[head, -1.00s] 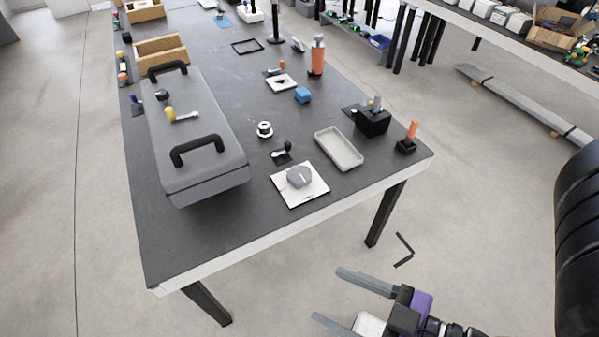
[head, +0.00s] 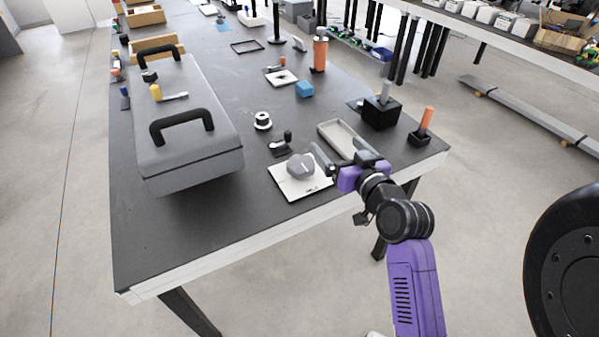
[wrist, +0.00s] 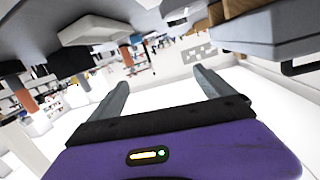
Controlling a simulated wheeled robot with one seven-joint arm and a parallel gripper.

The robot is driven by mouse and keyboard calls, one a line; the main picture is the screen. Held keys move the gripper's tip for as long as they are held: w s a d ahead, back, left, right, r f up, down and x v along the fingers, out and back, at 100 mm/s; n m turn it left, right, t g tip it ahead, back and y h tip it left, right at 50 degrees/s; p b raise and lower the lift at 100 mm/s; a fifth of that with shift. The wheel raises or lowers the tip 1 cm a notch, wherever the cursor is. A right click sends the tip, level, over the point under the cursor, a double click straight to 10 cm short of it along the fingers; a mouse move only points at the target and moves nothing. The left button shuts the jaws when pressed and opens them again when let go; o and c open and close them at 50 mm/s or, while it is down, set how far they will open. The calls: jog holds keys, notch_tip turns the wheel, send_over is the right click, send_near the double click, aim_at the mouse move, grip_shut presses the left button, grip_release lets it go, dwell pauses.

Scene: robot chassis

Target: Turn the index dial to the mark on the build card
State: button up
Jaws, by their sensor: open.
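The index dial (head: 300,166), a grey many-sided knob, sits on a square white plate (head: 287,187) near the table's front edge. A small dark line shows on the plate, too small to read. A pale, angular shape at the upper left of the wrist view cannot be identified for sure. I cannot tell which item is the build card.
A grey tray (head: 335,130) lies just behind my gripper. A black block (head: 381,113) and an orange-handled tool (head: 425,122) stand to the right. A small black lever (head: 283,144) is behind the dial. A grey case (head: 185,150) fills the left. The front left tabletop is clear.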

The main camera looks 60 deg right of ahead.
jog(key=w+d+f+n+y, duration=0.2)
jog(key=y, duration=0.1)
jog(key=n+y, duration=0.3)
send_near(299, 162)
jog(key=shift+w+d+f, duration=0.15)
jog(key=shift+w+d, duration=0.15)
jog(key=shift+w, duration=0.2)
jog(key=shift+w+d+f, duration=0.15)
jog(key=shift+w+d, duration=0.15)
jog(key=shift+w, duration=0.15)
jog(key=shift+w+a+f, duration=0.1)
jog(key=shift+f, duration=0.1)
jog(key=x, duration=0.7)
jog(key=shift+w+f, duration=0.1)
jog(key=shift+w, duration=0.15)
jog(key=c, duration=1.4)
